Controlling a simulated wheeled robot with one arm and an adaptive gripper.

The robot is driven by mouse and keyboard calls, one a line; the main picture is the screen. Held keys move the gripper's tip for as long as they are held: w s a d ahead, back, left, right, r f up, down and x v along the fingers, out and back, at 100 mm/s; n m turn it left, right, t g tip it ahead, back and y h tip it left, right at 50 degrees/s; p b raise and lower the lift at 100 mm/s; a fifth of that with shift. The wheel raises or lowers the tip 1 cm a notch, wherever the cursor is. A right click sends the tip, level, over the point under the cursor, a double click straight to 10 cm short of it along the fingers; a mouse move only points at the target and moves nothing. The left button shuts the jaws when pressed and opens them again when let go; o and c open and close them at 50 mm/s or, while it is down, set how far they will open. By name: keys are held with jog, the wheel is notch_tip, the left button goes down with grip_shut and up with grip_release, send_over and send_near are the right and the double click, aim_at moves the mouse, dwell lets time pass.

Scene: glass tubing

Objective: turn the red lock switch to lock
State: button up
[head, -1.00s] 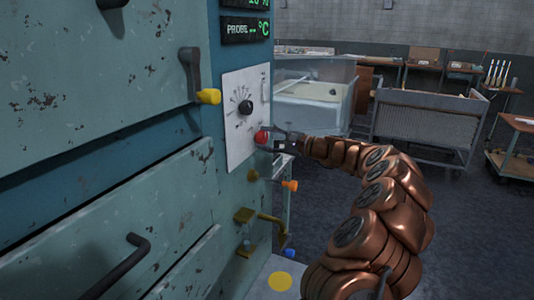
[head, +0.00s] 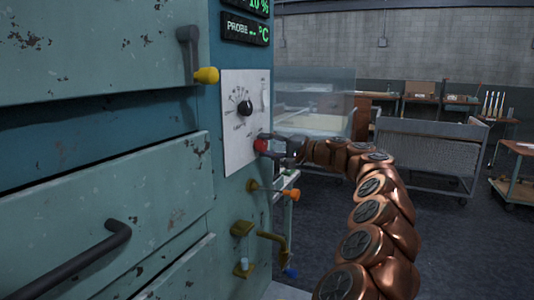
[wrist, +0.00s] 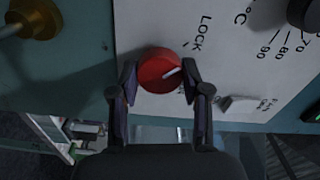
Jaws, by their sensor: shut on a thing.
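The red lock switch (head: 260,146) is a round knob low on the white dial panel (head: 238,150) of the teal cabinet. In the wrist view the red lock switch (wrist: 158,72) carries a white pointer line. The line points to the right and slightly up, below the printed LOCK label (wrist: 202,32), not straight at it. My gripper (wrist: 159,76) is shut on the switch, one dark finger on each side of it. In the head view my gripper (head: 270,147) reaches it from the right; its fingers partly cover the switch.
A black dial (head: 244,108) is above the switch. An orange-tipped valve (head: 293,195) and a brass handle (head: 274,238) stick out below. A grey mesh cart (head: 428,150) stands behind. Open floor is at right.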

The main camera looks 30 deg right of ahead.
dwell(0.4)
jog(key=o, duration=1.1)
jog(key=shift+o, duration=0.2)
jog(key=v, duration=1.2)
jog(key=shift+f, duration=0.1)
